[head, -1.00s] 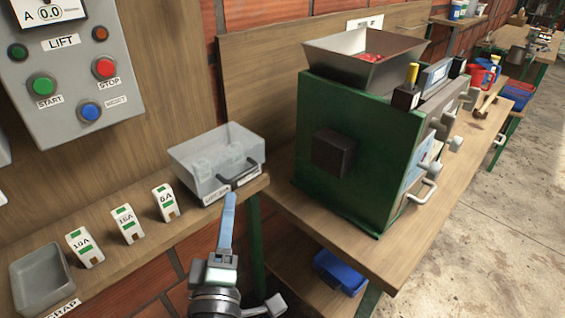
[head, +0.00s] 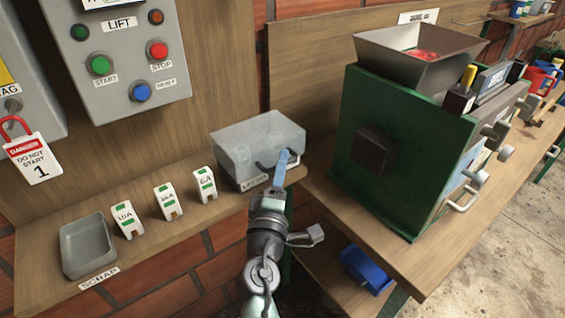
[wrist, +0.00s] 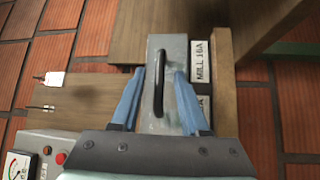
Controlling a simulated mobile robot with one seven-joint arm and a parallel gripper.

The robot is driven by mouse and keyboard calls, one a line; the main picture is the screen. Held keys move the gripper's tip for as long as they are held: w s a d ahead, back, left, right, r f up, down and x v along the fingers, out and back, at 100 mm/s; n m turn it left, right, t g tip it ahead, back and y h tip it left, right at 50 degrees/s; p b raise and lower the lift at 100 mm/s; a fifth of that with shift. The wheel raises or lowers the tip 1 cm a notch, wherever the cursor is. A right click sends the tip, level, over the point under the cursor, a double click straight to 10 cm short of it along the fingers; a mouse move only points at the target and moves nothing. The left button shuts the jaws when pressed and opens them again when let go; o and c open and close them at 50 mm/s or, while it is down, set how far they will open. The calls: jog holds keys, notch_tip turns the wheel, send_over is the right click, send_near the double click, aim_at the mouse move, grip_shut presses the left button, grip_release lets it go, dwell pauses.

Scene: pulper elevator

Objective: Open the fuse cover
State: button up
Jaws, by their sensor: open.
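The fuse cover (head: 258,142) is a grey, box-like cover at the right end of the wooden shelf, with a dark handle (head: 265,165) on its front. It looks shut; its inside cannot be made out. In the wrist view the cover (wrist: 174,52) is straight ahead, with its black handle (wrist: 159,85) between my fingers. My gripper (head: 284,156) has blue fingers and is in front of the cover at its right side. In the wrist view my gripper (wrist: 160,72) is open, one finger on each side of the handle. I cannot tell whether they touch it.
Three white fuses (head: 166,202) stand left of the cover, beside a grey scrap tray (head: 88,246). A green machine (head: 385,150) stands close on the right bench. A control box (head: 130,60) and a red lockout tag (head: 35,155) hang at left.

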jog(key=shift+w+d+r, duration=0.1)
jog(key=shift+w, duration=0.45)
grip_shut()
dwell(1.1)
